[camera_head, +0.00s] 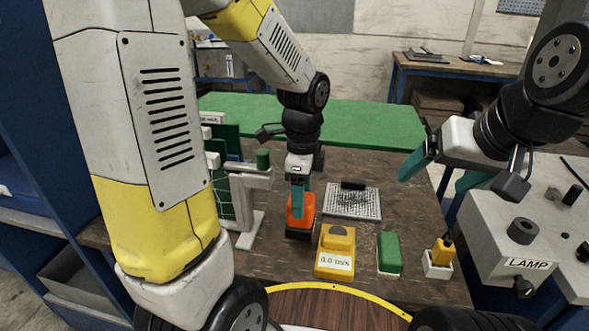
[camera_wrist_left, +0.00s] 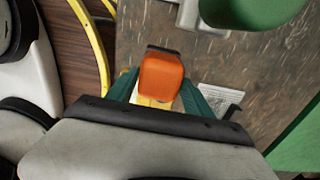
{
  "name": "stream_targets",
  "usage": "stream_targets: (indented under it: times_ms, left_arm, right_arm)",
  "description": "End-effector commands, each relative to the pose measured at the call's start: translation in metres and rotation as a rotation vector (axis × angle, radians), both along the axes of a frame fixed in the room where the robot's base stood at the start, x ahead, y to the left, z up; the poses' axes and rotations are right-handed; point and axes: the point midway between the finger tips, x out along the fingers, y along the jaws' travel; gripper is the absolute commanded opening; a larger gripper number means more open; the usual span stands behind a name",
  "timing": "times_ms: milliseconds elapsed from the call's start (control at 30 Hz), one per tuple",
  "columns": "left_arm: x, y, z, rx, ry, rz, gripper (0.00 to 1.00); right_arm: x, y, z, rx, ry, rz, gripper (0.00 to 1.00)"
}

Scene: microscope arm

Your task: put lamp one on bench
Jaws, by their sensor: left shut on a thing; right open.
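My left gripper (camera_head: 299,196) is shut on an orange block with a dark base (camera_head: 301,210), over the brown bench top (camera_head: 385,190). In the left wrist view the orange block (camera_wrist_left: 162,76) sits between the two teal fingers. I cannot tell whether its base touches the bench, or whether it is lamp one. My right gripper (camera_head: 440,172) is open and empty above the bench's right side. A grey box labelled LAMP (camera_head: 526,264) stands at the right, with a black knob on top.
A yellow block with a white label (camera_head: 336,250), a green block (camera_head: 389,253) and a yellow piece in a white holder (camera_head: 440,257) stand along the bench front. A perforated plate (camera_head: 352,204) lies behind them. A white-and-green stand (camera_head: 245,190) is left of my left gripper.

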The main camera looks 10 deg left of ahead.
Motion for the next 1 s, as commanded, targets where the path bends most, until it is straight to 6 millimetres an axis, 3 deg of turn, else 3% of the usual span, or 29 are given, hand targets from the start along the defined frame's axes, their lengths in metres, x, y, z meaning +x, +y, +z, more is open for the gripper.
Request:
stream_targets:
  times_ms: [167,600,900,1000]
  left_arm:
    - [0.024,0.002,-0.003,0.0,0.001,0.001,0.07]
    - [0.133,0.01,-0.013,0.001,0.0,0.001,0.07]
    - [0.159,0.012,-0.015,0.0,0.0,0.002,0.07]
    - [0.159,0.012,-0.029,0.0,0.004,0.0,0.07]
  right_arm:
    - [0.0,0.0,0.0,0.0,-0.001,0.0,0.85]
    - [0.0,0.0,0.0,0.0,0.0,0.0,0.85]
    - [0.0,0.0,0.0,0.0,0.0,0.0,0.85]
    - [0.0,0.0,0.0,0.0,0.0,0.0,0.85]
